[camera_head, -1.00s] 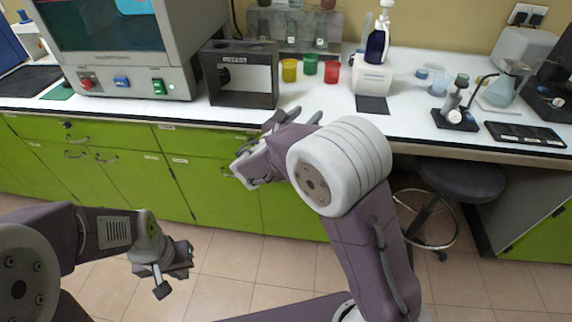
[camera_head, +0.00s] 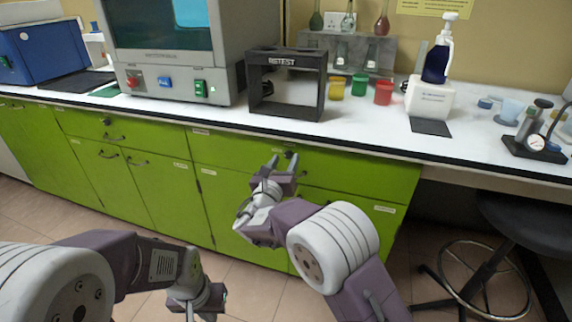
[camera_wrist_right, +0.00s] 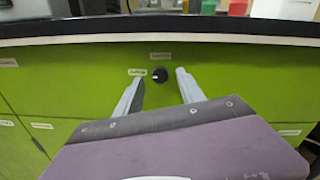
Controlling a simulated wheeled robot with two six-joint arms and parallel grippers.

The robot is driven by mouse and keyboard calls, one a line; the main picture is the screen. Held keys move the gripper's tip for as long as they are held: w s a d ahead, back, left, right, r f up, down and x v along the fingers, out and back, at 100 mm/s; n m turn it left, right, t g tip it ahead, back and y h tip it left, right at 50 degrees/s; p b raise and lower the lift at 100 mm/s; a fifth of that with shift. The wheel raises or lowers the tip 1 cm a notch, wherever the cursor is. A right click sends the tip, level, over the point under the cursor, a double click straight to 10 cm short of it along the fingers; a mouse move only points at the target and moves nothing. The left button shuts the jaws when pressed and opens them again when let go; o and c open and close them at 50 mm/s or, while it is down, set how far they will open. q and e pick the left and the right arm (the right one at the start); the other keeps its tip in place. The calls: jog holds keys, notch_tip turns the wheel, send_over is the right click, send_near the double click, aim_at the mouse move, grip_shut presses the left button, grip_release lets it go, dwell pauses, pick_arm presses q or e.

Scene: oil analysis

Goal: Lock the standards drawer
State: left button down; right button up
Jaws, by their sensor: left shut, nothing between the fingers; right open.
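A green drawer (camera_head: 335,168) under the bench front has a small dark round lock knob (camera_head: 288,154); the labels are too blurred to tell whether this is the standards drawer. My right gripper (camera_head: 284,168) is open and empty in front of this drawer. The fingers appear short of the knob. My left gripper (camera_head: 202,303) is shut and empty, low at the bottom of the head view.
Another green drawer (camera_head: 150,137) to the left has its own lock knob (camera_head: 106,121). The white worktop (camera_head: 350,128) overhangs the drawers and carries a black frame (camera_head: 286,84) and colored cups. A stool (camera_head: 525,225) stands at the right.

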jog(key=shift+w+d, duration=0.2)
jog(key=shift+w, duration=0.45)
grip_shut()
jog(key=shift+f+m+b, duration=0.2)
jog(key=shift+m+b, duration=0.3)
jog(key=shift+b, duration=0.35)
jog(key=m+b, duration=1.3)
jog(key=b, duration=0.2)
jog(key=shift+f+h, duration=0.1)
jog(key=shift+h, duration=0.3)
jog(key=shift+r+m+b, duration=0.2)
jog(key=shift+m+b, duration=1.35)
jog(key=shift+m, duration=0.65)
grip_release()
